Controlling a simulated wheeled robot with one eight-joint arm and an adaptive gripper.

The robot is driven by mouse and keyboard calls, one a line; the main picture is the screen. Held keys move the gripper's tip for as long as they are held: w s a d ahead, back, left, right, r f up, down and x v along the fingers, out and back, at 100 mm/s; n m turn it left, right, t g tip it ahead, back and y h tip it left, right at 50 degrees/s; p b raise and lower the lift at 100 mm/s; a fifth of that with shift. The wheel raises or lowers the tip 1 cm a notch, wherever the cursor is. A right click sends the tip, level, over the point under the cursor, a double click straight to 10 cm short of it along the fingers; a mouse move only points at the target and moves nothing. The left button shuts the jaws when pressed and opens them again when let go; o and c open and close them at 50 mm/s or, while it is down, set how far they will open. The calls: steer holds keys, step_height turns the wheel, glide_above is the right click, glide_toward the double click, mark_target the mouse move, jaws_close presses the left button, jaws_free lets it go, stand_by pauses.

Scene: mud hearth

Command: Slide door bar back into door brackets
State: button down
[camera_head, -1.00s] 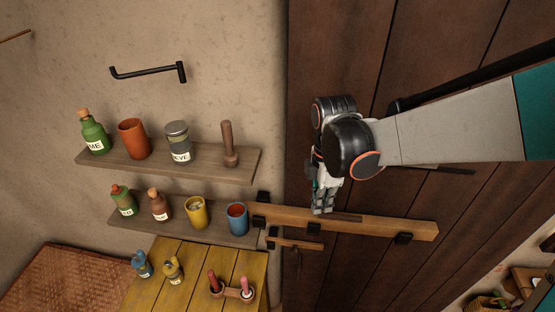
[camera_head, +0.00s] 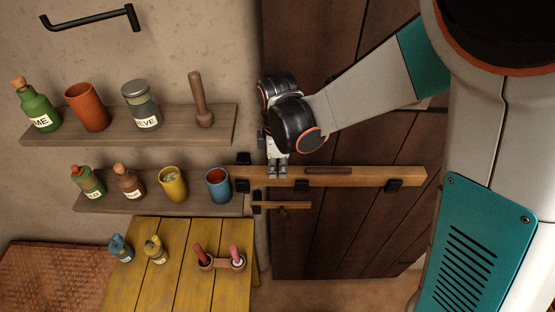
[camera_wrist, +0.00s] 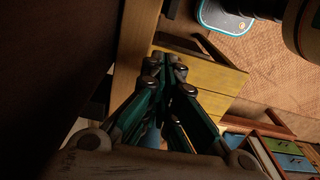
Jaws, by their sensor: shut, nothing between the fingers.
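The door bar (camera_head: 370,175) is a light wooden plank lying level across the dark plank door (camera_head: 350,230). It rests in two black door brackets, one near its middle (camera_head: 300,184) and one near its right end (camera_head: 394,187). Its left end reaches the black wall bracket (camera_head: 243,185) beside the door edge. A short dark grip strip (camera_head: 328,170) is on the bar's face. My gripper (camera_head: 278,174) is shut and empty, its tips at the bar left of the strip; I cannot tell whether they touch. The shut fingers (camera_wrist: 165,62) also show in the wrist view.
A smaller wooden latch (camera_head: 285,205) sits below the bar. Left of the door are an upper shelf (camera_head: 160,138) and a lower shelf (camera_head: 140,203) with bottles and cups. A yellow table (camera_head: 180,280) stands below them. A black wall hook (camera_head: 90,19) is above.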

mark_target(294, 170)
steer(key=d, duration=0.1)
steer(key=d+p, duration=0.1)
steer(key=d, duration=0.2)
steer(key=shift+f, duration=0.25)
steer(key=shift+d, duration=0.1)
steer(key=shift+d, duration=0.15)
steer(key=d+b, duration=0.3)
steer(key=d, duration=1.1)
steer(key=shift+w+d+b, duration=0.1)
steer(key=shift+d+b, duration=0.15)
steer(key=shift+b, duration=0.1)
steer(key=shift+a, duration=0.1)
